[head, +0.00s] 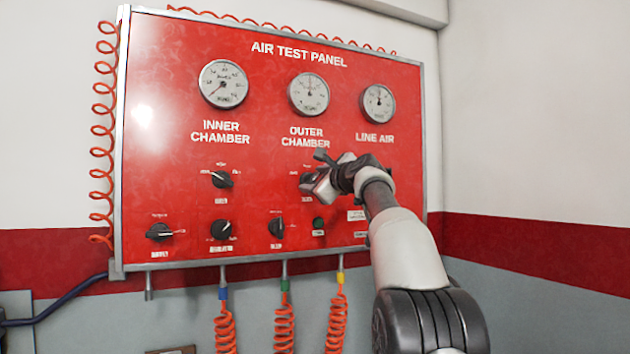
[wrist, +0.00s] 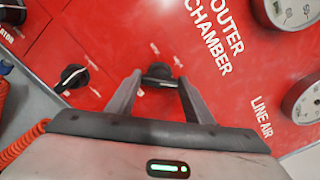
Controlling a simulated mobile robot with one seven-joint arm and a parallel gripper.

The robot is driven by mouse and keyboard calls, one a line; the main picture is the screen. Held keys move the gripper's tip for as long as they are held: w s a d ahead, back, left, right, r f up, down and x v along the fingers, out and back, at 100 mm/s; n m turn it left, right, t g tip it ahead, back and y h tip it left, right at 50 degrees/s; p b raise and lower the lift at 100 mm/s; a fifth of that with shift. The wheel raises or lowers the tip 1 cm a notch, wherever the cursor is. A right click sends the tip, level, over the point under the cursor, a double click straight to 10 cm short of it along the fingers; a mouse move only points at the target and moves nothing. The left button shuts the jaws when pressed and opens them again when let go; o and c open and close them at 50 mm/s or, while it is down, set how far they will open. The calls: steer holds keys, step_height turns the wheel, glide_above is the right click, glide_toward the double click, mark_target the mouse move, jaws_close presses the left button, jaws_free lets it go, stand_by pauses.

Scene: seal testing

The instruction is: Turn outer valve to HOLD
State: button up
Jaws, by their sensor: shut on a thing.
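The outer valve (head: 305,179) is a black knob below the OUTER CHAMBER label on the red air test panel (head: 160,95). In the head view my gripper (head: 316,182) covers most of it. In the wrist view the knob (wrist: 158,71) sits between my two fingertips (wrist: 159,79), and my gripper is shut on it. The small labels around the knob are too blurred to read, so I cannot tell which mark it points at.
The inner chamber knob (head: 221,180) is to the left. Lower knobs include the supply (head: 160,232), regulator (head: 221,230) and another (head: 276,227). Gauges, such as the outer chamber gauge (head: 309,95), are above. Orange coiled hoses (head: 284,325) hang below the panel.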

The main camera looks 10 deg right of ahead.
steer(key=shift+n, duration=0.4)
steer(key=n, duration=0.3)
steer(key=shift+n, duration=0.3)
steer(key=shift+f+n, duration=0.15)
steer(key=shift+n, duration=1.85)
steer(key=o, duration=1.1)
steer(key=shift+c, duration=0.2)
